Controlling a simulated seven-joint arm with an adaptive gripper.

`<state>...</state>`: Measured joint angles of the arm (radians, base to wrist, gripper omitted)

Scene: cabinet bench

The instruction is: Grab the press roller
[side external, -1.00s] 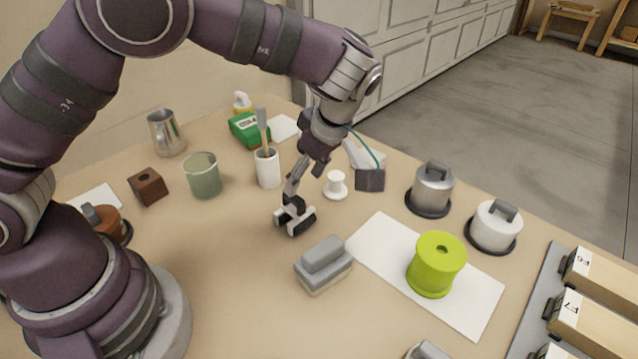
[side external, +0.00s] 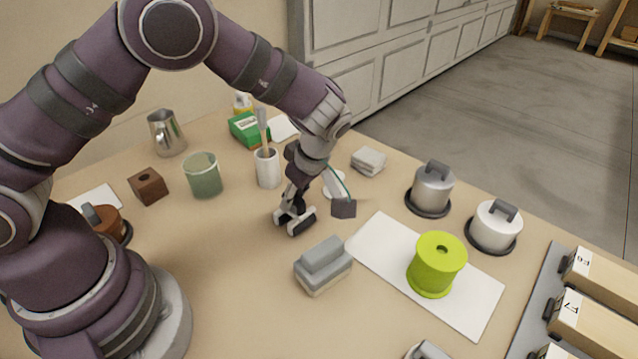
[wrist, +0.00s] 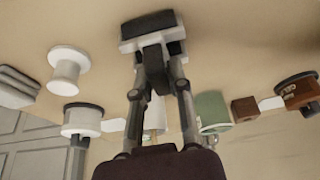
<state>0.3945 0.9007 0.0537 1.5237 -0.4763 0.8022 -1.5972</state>
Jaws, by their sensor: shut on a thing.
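The press roller (side external: 296,220), white with dark grey parts, is on the bench left of centre in the side external view. In the wrist view the press roller (wrist: 152,28) is at the top middle, with its dark handle pointing toward me. My gripper (side external: 291,197) is above it, shut on the handle. In the wrist view the fingers of my gripper (wrist: 158,68) close in on both sides of the handle. The fingers hide part of the handle. The roller appears to be at bench level; I cannot tell whether it touches the top.
A grey block (side external: 323,265) stands in front and to the right. A white spool (side external: 333,186) is close behind my wrist, partly hidden. A white cup with a utensil (side external: 267,168) and a green glass (side external: 203,177) stand behind. A lime spool (side external: 437,265) stands on a white sheet.

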